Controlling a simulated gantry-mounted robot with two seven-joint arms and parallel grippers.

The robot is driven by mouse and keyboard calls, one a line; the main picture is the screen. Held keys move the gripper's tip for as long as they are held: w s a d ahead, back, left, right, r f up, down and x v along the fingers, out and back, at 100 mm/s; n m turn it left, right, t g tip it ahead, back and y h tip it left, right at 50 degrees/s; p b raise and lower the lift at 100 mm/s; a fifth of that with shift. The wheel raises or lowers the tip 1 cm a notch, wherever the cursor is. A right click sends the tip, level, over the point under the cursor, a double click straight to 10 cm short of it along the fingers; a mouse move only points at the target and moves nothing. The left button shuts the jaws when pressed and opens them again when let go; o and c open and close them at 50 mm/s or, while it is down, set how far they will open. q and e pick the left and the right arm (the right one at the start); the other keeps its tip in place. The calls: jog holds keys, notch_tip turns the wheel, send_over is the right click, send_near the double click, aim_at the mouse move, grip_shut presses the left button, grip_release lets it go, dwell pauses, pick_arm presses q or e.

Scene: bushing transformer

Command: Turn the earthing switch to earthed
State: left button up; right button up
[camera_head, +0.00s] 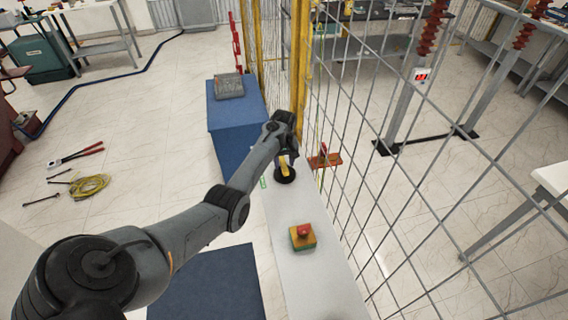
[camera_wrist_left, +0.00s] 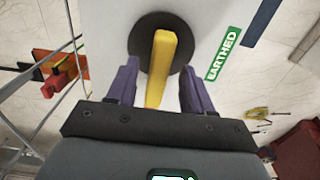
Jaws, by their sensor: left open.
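The earthing switch is a black round disc (camera_wrist_left: 145,32) with a yellow handle (camera_wrist_left: 160,68) on a pale panel. In the head view, the yellow handle (camera_head: 283,164) and black disc (camera_head: 286,177) show just below my left gripper (camera_head: 287,158). In the wrist view, my left gripper (camera_wrist_left: 158,82) is open, with one purple-grey finger on each side of the handle and visible gaps between. The handle's free end runs toward my palm. A green EARTHED label (camera_wrist_left: 222,54) lies right of the disc. My right gripper is out of view.
A red button on a yellow-green box (camera_head: 302,236) sits on the grey panel (camera_head: 318,285) nearer me. A wire mesh fence (camera_head: 400,190) runs along the panel's right side. A red bracket (camera_head: 325,160) is at the fence. A blue box (camera_head: 232,110) stands behind.

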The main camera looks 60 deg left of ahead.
pick_arm(q)
jog(key=shift+f, duration=0.5)
grip_shut()
